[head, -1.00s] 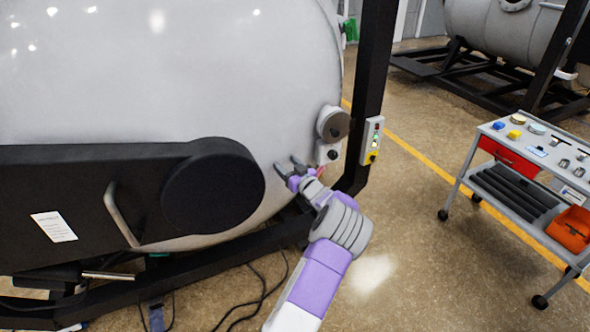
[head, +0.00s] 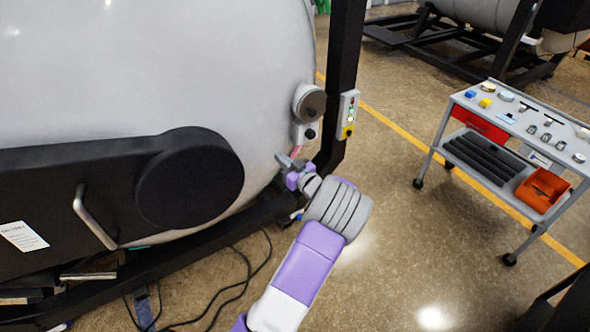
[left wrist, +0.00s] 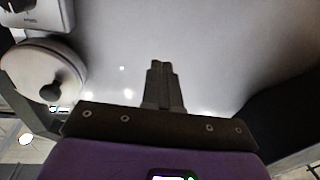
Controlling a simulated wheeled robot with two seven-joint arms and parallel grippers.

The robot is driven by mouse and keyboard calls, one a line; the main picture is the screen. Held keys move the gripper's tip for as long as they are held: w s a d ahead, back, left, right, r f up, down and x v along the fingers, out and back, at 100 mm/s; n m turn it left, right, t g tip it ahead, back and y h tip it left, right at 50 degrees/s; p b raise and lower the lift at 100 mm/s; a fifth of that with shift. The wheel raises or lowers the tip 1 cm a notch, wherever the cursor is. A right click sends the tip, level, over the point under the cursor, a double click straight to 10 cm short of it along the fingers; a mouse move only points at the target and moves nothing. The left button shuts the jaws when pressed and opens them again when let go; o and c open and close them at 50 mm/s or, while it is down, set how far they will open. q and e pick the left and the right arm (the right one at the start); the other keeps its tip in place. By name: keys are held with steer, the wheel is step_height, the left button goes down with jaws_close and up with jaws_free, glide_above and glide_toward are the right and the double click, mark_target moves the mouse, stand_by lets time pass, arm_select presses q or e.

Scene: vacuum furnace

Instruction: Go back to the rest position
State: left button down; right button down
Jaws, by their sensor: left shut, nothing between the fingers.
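My left gripper (head: 287,163) is shut and empty, in front of the lower right side of the grey furnace vessel (head: 150,70). In the left wrist view its two fingers (left wrist: 162,75) lie side by side with nothing between them. The furnace's pale surface fills most of the background there. My right gripper is in neither view.
A round port with a knob (head: 310,103) and a control box with buttons (head: 348,115) on a black post are just above my gripper. A black hinge arm (head: 90,190) crosses the furnace. A tool cart (head: 470,115) stands right. Cables (head: 235,290) lie on the floor.

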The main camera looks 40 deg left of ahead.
arm_select(q)
steer(key=s+d, duration=0.1)
steer(key=d, duration=0.5)
steer(key=shift+f, duration=0.3)
steer(key=shift+f, duration=0.1)
steer(key=d+f+m+t+h+b, duration=0.1)
steer(key=d+f+m+t+h, duration=0.15)
steer(key=f, duration=0.55)
steer(key=d+f+m+t+h+b, duration=0.1)
steer(key=d+f+m+h, duration=0.15)
steer(key=f, duration=0.55)
steer(key=s+d+f+m+h+b, duration=0.1)
steer(key=s+d+f+m+h, duration=0.15)
steer(key=d+f+h, duration=0.35)
steer(key=s+d+f+m+h, duration=0.25)
steer(key=d+f, duration=0.25)
steer(key=f, duration=0.3)
steer(key=s+d+f+m+g+h+b, duration=0.1)
steer(key=s+d+f+m+g+h, duration=0.1)
steer(key=s+d, duration=0.7)
steer(key=s+d+f+m+g+h+b, duration=0.1)
steer(key=s+d+g+h, duration=0.3)
steer(key=s+d, duration=0.5)
steer(key=d+f+h, duration=0.1)
steer(key=h, duration=0.1)
steer(key=shift+f+m+h, duration=0.35)
steer(key=shift+m, duration=0.05)
